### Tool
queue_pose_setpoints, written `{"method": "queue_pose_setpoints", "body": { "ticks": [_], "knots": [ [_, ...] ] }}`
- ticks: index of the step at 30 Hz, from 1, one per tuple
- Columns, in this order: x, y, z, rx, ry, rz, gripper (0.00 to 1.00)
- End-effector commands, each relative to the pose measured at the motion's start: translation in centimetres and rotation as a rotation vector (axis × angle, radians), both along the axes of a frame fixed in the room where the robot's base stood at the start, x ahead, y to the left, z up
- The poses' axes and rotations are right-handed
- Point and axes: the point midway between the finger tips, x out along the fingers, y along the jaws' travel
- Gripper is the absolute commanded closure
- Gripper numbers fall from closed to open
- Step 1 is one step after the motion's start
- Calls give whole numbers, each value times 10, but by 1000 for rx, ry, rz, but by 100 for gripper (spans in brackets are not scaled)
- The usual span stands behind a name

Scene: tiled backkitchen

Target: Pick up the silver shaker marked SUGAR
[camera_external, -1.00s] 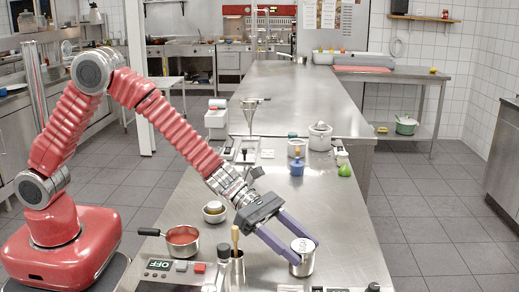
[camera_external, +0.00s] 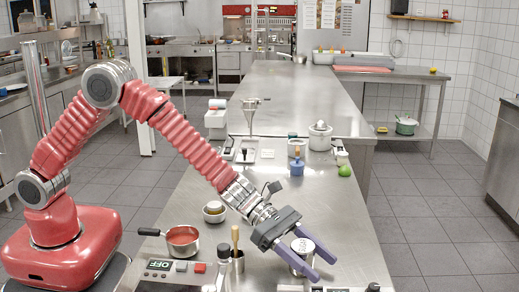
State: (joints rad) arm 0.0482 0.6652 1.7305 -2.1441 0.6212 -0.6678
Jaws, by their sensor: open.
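The silver shaker (camera_external: 302,246) stands upright on the steel counter at the front. Its lid shows between the two fingers, and the near finger hides part of its body. I cannot read its marking clearly. My gripper (camera_external: 325,271) is open and slants down to the right, with one purple-grey finger on the far side of the shaker and one on the near side. The fingertips reach past the shaker to the right. I cannot tell whether either finger touches it.
To the left stand a red-filled saucepan (camera_external: 182,238), a small bowl (camera_external: 214,213), a container with a wooden-handled tool (camera_external: 236,263) and a dark-capped bottle (camera_external: 223,272). A scale (camera_external: 160,266) is at the front. The counter (camera_external: 345,222) behind the gripper is clear.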

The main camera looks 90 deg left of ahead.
Motion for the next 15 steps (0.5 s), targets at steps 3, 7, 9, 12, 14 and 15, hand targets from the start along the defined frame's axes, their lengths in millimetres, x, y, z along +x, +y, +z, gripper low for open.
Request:
{"method": "queue_pose_setpoints", "body": {
  "ticks": [3, 7, 9, 12, 14, 15],
  "knots": [
    [1, 0, 0, 0, 0, 0, 51],
    [0, 0, 0, 0, 0, 0, 51],
    [0, 0, 0, 0, 0, 0, 51],
    [0, 0, 0, 0, 0, 0, 51],
    [0, 0, 0, 0, 0, 0, 51],
    [0, 0, 0, 0, 0, 0, 51]
  ]
}}
